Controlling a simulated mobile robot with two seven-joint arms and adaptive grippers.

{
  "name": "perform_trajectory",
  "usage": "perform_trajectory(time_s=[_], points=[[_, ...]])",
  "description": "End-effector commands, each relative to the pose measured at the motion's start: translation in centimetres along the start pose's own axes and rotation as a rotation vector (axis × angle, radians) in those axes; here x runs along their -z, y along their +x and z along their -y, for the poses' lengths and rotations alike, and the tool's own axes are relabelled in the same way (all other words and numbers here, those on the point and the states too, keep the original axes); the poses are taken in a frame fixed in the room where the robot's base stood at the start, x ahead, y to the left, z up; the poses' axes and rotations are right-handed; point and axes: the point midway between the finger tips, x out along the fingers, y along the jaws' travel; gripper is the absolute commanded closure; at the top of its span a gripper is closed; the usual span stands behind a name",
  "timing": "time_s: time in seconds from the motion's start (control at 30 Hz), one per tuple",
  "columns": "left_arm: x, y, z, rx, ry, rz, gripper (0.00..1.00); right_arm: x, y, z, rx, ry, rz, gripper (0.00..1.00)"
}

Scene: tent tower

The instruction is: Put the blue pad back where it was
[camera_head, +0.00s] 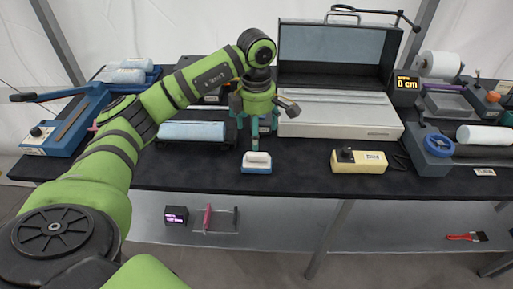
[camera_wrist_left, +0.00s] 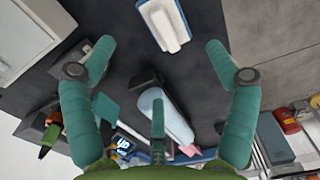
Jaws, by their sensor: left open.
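The blue pad (camera_head: 256,162), a small block with a white top grip and a blue base, lies on the dark tabletop near its front edge. In the left wrist view the pad (camera_wrist_left: 165,22) shows at the top, beyond and between the spread fingers. My left gripper (camera_head: 257,130) is open and empty, pointing down just behind and above the pad, apart from it. Its teal fingers (camera_wrist_left: 158,62) are wide apart in the wrist view. My right gripper is in neither view.
A large open-lidded metal case (camera_head: 340,118) stands behind right. A light blue roll (camera_head: 192,131) lies left of the gripper. A yellow control box (camera_head: 359,161) and a blue-wheeled device (camera_head: 437,147) stand to the right. Bare tabletop lies between pad and yellow box.

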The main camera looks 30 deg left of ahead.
Motion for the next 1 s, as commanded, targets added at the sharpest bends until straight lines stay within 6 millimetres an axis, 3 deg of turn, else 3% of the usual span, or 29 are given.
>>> perform_trajectory(time_s=[0.13,0.3,1.0], points=[[-0.1,-2.2,-0.1,-0.002,0.0,0.002,0.13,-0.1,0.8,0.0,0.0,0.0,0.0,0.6],[0.0,-3.4,0.0,0.0,0.0,0.001,0.13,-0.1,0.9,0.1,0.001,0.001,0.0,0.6],[0.0,-3.5,0.0,0.001,0.0,0.0,0.13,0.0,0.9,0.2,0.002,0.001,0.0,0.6]])
